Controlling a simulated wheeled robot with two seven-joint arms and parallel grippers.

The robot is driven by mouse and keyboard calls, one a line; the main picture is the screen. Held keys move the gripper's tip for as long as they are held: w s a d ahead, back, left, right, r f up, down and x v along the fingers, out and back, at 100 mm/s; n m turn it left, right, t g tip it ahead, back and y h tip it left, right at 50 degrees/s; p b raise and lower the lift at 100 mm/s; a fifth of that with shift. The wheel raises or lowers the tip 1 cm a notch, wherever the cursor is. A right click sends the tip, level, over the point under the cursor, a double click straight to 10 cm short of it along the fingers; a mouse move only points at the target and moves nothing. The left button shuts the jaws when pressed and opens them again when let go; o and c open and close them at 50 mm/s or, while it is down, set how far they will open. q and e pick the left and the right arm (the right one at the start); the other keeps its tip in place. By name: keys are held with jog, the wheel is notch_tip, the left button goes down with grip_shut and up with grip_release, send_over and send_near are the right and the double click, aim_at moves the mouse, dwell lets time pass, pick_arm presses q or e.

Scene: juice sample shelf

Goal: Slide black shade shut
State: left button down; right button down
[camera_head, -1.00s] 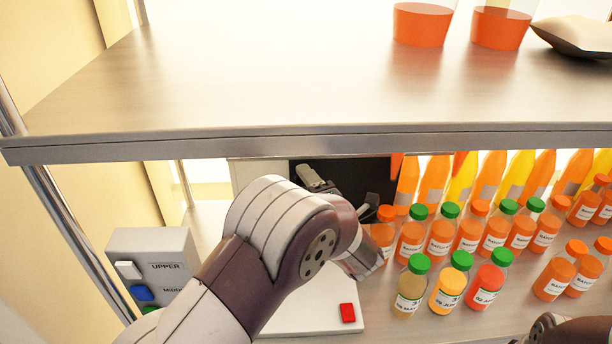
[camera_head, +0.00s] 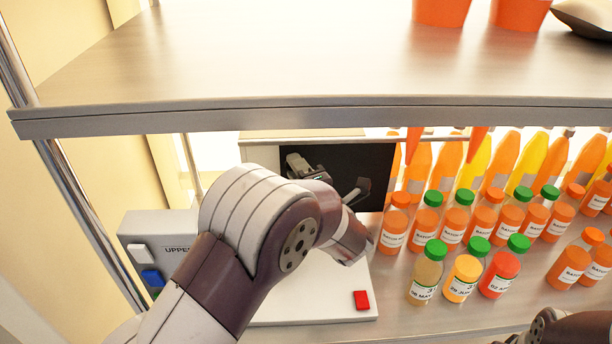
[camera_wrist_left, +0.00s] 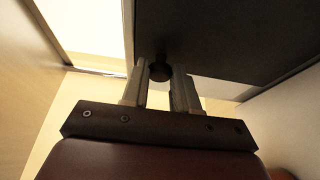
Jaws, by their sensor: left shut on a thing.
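The black shade (camera_head: 345,160) is a dark panel in the front of a pale box under the upper shelf. It covers most of the front, and a pale strip shows at its left. In the left wrist view the shade (camera_wrist_left: 235,35) stands just beyond the fingers, with a small dark round knob (camera_wrist_left: 160,70) on it. My left gripper (camera_wrist_left: 158,88) is shut on that knob. In the head view my left arm hides part of the shade, and the knob cannot be made out. My right gripper is not in view.
Several juice bottles (camera_head: 435,235) stand close to the right of the box. A white base plate with a red button (camera_head: 361,300) lies in front. A grey switch box (camera_head: 152,226) stands at left. The upper shelf edge (camera_head: 300,118) runs above my arm.

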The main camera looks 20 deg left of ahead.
pick_arm(q)
jog(key=shift+s+a+f, duration=0.1)
jog(key=shift+s+a, duration=0.1)
jog(key=shift+a, duration=0.1)
jog(key=c, duration=1)
grip_release()
jog(key=shift+w+d, duration=0.15)
jog(key=shift+d, duration=0.15)
jog(key=shift+c, duration=0.2)
jog(key=shift+o, duration=0.9)
jog(key=shift+w+d, duration=0.1)
jog(key=shift+d, duration=0.35)
jog(key=b+v, duration=0.6)
jog(key=v, duration=0.6)
jog(key=shift+s+d, duration=0.2)
jog(key=shift+s, duration=0.1)
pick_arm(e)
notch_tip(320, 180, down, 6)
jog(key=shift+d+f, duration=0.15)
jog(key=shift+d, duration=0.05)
